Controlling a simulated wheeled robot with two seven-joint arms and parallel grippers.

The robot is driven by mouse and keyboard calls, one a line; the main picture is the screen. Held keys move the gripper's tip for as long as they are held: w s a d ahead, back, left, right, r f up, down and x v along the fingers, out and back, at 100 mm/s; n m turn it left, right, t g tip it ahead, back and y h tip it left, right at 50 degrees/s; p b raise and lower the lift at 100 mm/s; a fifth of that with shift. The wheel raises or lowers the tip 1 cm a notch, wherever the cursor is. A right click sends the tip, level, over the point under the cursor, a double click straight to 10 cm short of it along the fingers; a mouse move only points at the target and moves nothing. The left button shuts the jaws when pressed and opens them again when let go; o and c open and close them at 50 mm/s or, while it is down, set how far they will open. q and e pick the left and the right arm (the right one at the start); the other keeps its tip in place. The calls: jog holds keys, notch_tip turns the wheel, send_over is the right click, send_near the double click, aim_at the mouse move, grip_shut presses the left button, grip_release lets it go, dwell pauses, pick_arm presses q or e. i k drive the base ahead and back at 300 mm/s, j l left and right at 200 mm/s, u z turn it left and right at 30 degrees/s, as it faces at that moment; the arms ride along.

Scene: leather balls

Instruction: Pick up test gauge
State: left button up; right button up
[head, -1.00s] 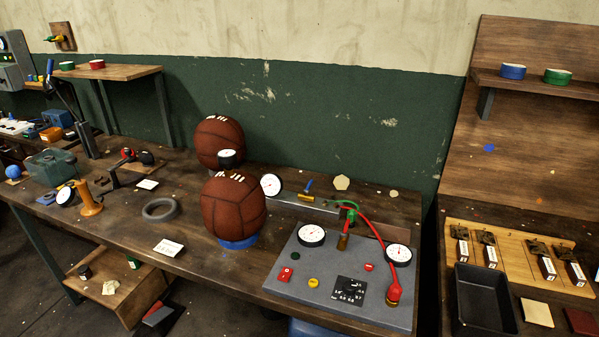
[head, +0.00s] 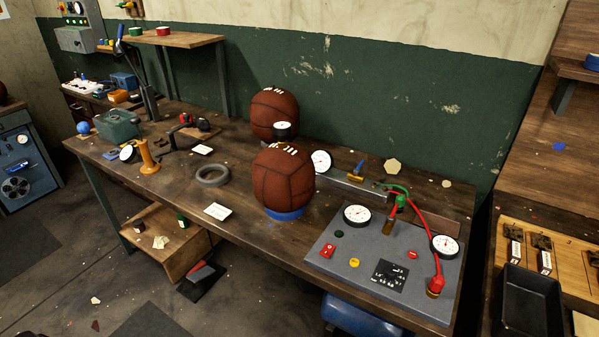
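Several round white-faced gauges are in view, and I cannot tell which one is the test gauge. A small dark-bodied gauge (head: 282,129) shows between the two brown leather balls, in front of the rear ball (head: 275,112) and just above the front ball (head: 283,178). Another gauge (head: 320,161) stands upright behind the front ball. Two gauges sit on the grey panel: one at its back left (head: 357,215) and one at its right (head: 445,245). A further gauge (head: 127,153) leans at the left end of the bench. Neither gripper is in view.
The front ball rests on a blue ring (head: 284,213) on the wooden bench (head: 240,215). A red hose (head: 428,222) crosses the grey panel (head: 330,237).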

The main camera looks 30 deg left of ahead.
aim_at(282, 130)
jog(key=i+j+u, duration=0.2)
jog(key=i+j, duration=0.3)
jog(key=j, duration=0.25)
jog(key=i+j+u, duration=0.15)
jog(key=i+j, duration=0.4)
jog(key=j, duration=0.15)
jog(key=j+u, duration=0.5)
jog(key=i+l, duration=0.05)
jog(key=l, duration=0.05)
